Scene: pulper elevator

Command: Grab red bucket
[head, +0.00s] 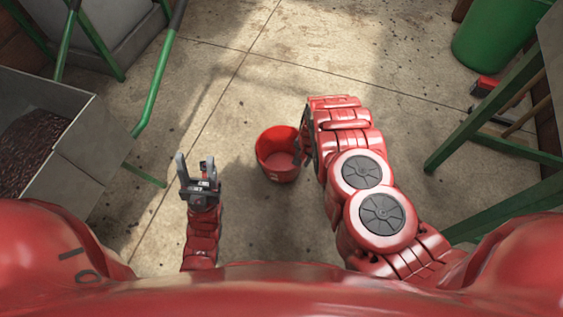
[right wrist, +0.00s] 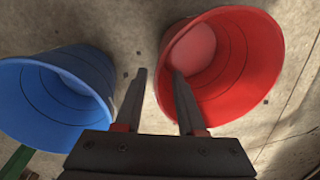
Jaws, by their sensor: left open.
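The red bucket (head: 277,153) stands upright on the concrete floor in the middle of the head view. My right gripper (head: 300,154) is at its right side, partly hidden by my right arm. In the right wrist view the red bucket (right wrist: 228,65) opens toward the camera. There my right gripper (right wrist: 160,85) is open, one finger over the bucket's mouth and the other outside its near wall, with the rim edge between them. I cannot tell whether they touch it. My left gripper (head: 195,170) is open and empty, left of the bucket.
A blue bucket (right wrist: 55,95) stands beside the red one in the right wrist view. A metal hopper (head: 75,150) with dark beans and green frames is at left. A green bin (head: 497,35) and green bench legs (head: 480,120) are at right. Floor beyond the bucket is clear.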

